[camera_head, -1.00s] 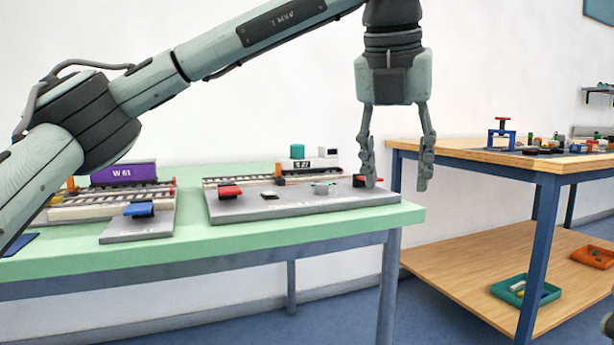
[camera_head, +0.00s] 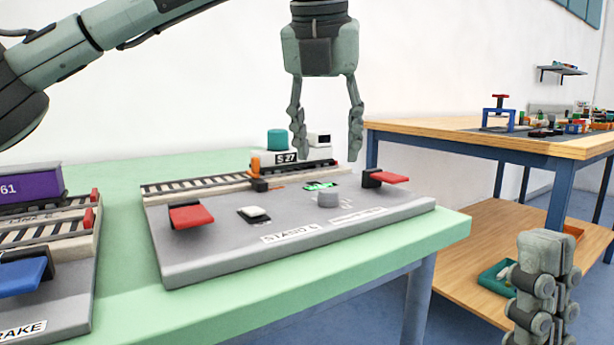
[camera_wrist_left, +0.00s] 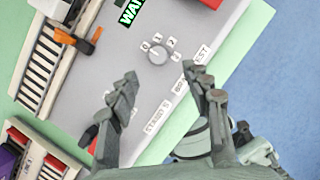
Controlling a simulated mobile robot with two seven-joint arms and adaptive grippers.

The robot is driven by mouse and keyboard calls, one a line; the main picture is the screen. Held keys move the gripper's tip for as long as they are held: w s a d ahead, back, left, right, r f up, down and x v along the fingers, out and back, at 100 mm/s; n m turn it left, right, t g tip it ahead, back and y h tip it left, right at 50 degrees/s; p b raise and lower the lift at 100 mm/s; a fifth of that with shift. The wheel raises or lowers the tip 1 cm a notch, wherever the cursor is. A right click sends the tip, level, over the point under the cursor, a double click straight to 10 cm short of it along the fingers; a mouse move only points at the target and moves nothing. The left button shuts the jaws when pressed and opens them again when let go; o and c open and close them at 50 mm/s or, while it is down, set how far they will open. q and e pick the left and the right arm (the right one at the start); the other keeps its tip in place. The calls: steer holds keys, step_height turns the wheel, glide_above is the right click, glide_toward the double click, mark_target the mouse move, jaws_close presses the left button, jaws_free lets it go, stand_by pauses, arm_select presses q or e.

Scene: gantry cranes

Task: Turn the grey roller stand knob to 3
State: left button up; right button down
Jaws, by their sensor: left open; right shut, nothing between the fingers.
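The grey roller stand knob (camera_head: 328,199) is a small round dial on the grey panel of the stand (camera_head: 215,258). In the left wrist view the knob (camera_wrist_left: 159,54) has small numbered labels around its upper and right side; which one it points to is too small to tell. My left gripper (camera_head: 327,153) is open and empty, fingers down, above the knob and apart from it. In the left wrist view the open fingers (camera_wrist_left: 161,76) lie either side of and below the knob. My right gripper (camera_head: 542,285) is shut and empty at the lower right.
Red levers stand left (camera_head: 192,217) and right (camera_head: 385,178) on the panel, with a white rocker (camera_head: 254,214) and a lit green display (camera_head: 320,186) between. A toy engine (camera_head: 290,156) stands on the track behind. A wooden table (camera_head: 480,142) is at right.

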mark_target(328, 190)
arm_select(q)
steer(key=b+x, duration=0.1)
steer(key=x, duration=0.7)
steer(key=shift+w+r+b, duration=0.1)
steer(key=shift+b, duration=0.3)
jaws_close()
